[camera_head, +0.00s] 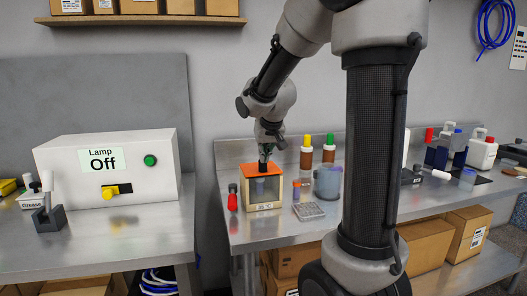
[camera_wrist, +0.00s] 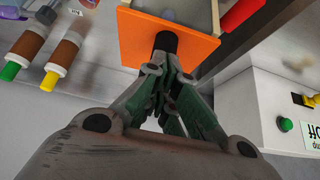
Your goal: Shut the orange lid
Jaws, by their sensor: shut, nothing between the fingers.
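The orange lid (camera_head: 249,171) is at the top of a small tan-framed box (camera_head: 247,207) with clear panels, on the right metal bench. In the wrist view the lid (camera_wrist: 138,38) is a flat orange panel beside the box's clear, tan-edged part. I cannot tell whether any gap is left between lid and box. My gripper (camera_head: 264,162) points down at the lid, its fingers together and empty. In the wrist view my gripper (camera_wrist: 166,44) has its dark tips against or just over the lid; contact is unclear.
A red-bodied bottle (camera_head: 232,202) stands left of the box. Brown bottles with yellow (camera_head: 306,155) and green (camera_head: 328,151) caps stand behind it, right. A blue-grey translucent jar (camera_head: 328,184) and a small grey rack (camera_head: 308,211) are to the right. The lamp box (camera_head: 60,170) is on the left bench.

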